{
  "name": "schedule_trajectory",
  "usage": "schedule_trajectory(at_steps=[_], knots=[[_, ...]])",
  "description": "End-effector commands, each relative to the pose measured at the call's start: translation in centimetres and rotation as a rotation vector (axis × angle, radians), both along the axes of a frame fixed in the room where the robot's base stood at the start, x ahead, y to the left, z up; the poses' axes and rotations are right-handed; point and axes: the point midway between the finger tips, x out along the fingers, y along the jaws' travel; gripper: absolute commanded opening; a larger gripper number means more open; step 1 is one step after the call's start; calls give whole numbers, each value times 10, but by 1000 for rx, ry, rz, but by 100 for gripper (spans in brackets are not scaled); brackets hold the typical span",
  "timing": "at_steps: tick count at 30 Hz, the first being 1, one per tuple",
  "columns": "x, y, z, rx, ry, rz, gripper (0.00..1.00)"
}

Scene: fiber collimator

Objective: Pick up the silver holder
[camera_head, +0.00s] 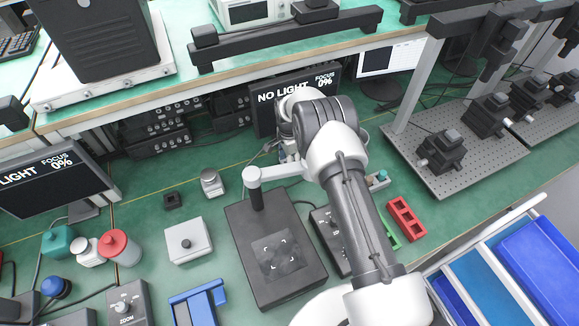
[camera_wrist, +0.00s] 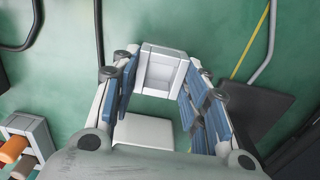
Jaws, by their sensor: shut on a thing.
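The silver holder (camera_wrist: 162,66) is a pale grey, square-edged piece with a recessed face in the wrist view. It sits between the blue-padded fingers of my gripper (camera_wrist: 158,75), which is shut on it. Green bench surface shows around it, and I cannot tell whether it is clear of the bench. A second pale block (camera_wrist: 143,131) shows nearer the wrist, between the fingers, and I cannot tell what it is. In the head view my arm hides most of my gripper and the holder, at the back of the bench below the NO LIGHT screen.
A black device with a post (camera_head: 275,265) stands left of my arm. A red tray (camera_head: 406,218) lies to its right, with blue bins (camera_head: 540,265) beyond. A small silver item (camera_head: 211,182) and a grey box (camera_head: 188,242) stand left. The monitor (camera_head: 293,98) is close behind.

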Motion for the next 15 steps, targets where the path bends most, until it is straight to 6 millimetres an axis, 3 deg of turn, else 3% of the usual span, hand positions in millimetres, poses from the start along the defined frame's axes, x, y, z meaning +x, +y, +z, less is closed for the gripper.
schedule_trajectory(at_steps=[4,15], knots=[[0,0,0,0,0,0,14],[1,0,8,1,-2,0,14]])
